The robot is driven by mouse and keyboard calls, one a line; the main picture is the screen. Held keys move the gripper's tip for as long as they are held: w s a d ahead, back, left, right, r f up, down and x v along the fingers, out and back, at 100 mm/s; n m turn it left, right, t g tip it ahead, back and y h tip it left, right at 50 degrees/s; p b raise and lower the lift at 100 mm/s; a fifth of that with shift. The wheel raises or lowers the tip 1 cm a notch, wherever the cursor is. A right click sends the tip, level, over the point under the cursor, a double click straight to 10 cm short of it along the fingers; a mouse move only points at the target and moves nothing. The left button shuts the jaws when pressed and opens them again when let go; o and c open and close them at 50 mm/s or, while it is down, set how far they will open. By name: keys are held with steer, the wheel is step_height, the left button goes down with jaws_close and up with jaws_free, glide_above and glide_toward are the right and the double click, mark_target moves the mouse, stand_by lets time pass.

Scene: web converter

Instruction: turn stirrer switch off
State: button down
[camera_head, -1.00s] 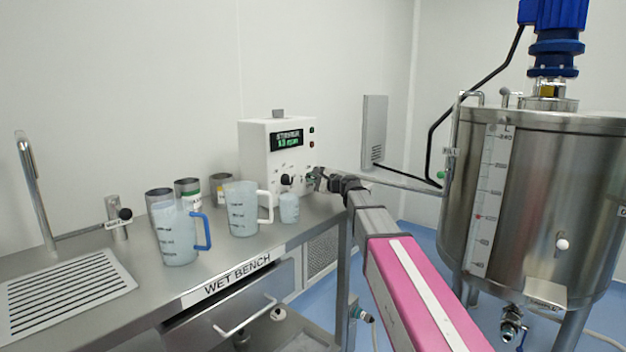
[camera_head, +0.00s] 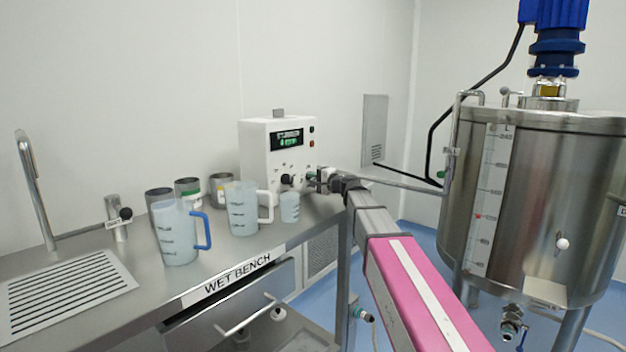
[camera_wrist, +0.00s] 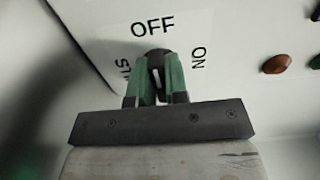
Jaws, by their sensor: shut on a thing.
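The white stirrer control box (camera_head: 255,150) stands at the back right end of the wet bench, with a lit display (camera_head: 287,140) on its front. In the wrist view, a dark rotary switch (camera_wrist: 158,54) sits on the white panel among labels OFF, ON and one partly hidden that reads like "STIR". My gripper (camera_wrist: 155,80) has its green fingers shut around this knob; it also shows at the box's lower right front in the head view (camera_head: 312,178). The fingers hide most of the knob, so I cannot tell exactly which label it points at.
Red (camera_wrist: 277,63) and dark green buttons lie right of the switch. Jugs (camera_head: 243,212) and a small beaker (camera_head: 290,208) stand on the bench left of my gripper. A steel tank (camera_head: 540,210) stands at right. A metal sink drainer (camera_head: 65,290) is at front left.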

steer(key=shift+s, duration=0.1)
steer(key=c, duration=1.1)
jaws_free()
steer(key=shift+c, duration=0.2)
steer(key=v, duration=1)
steer(key=shift+s+d, duration=0.25)
steer(key=shift+d, duration=0.05)
